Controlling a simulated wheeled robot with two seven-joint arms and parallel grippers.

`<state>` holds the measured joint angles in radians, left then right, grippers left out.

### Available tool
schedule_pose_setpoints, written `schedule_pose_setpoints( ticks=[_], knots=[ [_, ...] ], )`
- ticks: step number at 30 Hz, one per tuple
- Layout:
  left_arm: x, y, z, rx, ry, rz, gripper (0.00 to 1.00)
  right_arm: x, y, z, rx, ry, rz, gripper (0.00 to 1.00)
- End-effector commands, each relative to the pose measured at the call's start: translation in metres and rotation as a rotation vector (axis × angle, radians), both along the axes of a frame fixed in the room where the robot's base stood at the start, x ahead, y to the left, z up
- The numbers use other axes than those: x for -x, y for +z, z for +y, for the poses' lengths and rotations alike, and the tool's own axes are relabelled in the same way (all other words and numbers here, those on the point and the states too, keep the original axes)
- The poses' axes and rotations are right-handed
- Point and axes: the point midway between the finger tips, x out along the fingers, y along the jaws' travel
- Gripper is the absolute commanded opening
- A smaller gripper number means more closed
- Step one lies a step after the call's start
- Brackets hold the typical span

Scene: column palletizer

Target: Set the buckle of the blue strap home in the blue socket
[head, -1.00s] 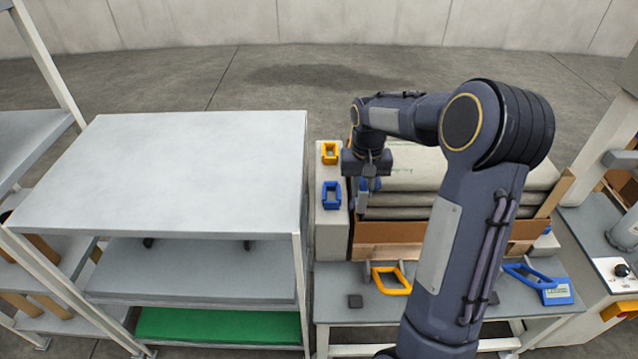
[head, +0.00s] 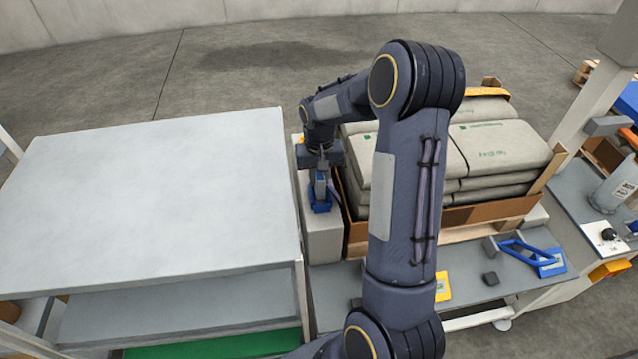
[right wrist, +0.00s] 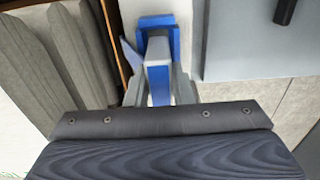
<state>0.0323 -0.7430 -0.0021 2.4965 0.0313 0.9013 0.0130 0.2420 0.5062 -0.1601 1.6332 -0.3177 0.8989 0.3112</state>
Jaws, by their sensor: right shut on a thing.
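The blue socket (head: 320,206) stands on a pale block at the left of the sack stack; in the right wrist view (right wrist: 157,22) it is at top centre. My right gripper (head: 320,178) is directly over it, pointing down. In the wrist view its grey fingers (right wrist: 160,90) are shut on the blue buckle (right wrist: 160,77). The buckle's far end is lined up with the socket and appears to meet it; how deep it sits I cannot tell. The blue strap (right wrist: 131,56) runs off to the left of the buckle there. My left gripper is not in view.
Grey sacks (head: 490,148) lie in a brown-sided load right of the pale block (head: 322,242). A grey table (head: 150,200) stands close on the left. A blue handle (head: 525,251) lies on the front bench. My right arm hides part of the load.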

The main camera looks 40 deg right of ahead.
Motion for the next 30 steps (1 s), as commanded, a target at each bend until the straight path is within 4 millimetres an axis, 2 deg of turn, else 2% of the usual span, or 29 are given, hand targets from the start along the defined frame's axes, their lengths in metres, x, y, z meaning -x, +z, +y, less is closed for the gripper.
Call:
schedule_pose_setpoints(
  ticks=[5, 11, 12, 17, 26, 30],
  knots=[
    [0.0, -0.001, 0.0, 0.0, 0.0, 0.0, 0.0, 0.001, -0.026, 0.0, -0.001, -0.001, 0.003, 0.0],
    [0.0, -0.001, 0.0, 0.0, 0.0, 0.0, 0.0, 0.0, -0.029, 0.0, 0.0, -0.001, 0.0, 0.0],
    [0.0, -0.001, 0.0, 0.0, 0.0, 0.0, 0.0, 0.0, -0.029, 0.0, 0.0, -0.001, 0.0, 0.24],
    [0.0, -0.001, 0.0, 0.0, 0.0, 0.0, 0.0, 0.0, -0.029, 0.0, 0.0, -0.001, 0.0, 0.43],
    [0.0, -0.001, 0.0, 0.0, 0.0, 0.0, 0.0, 0.0, -0.026, 0.0, 0.0, 0.0, 0.0, 0.43],
    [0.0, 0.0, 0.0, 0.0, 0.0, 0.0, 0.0, -0.001, -0.011, -0.001, 0.001, -0.001, -0.003, 0.43]
  ],
)
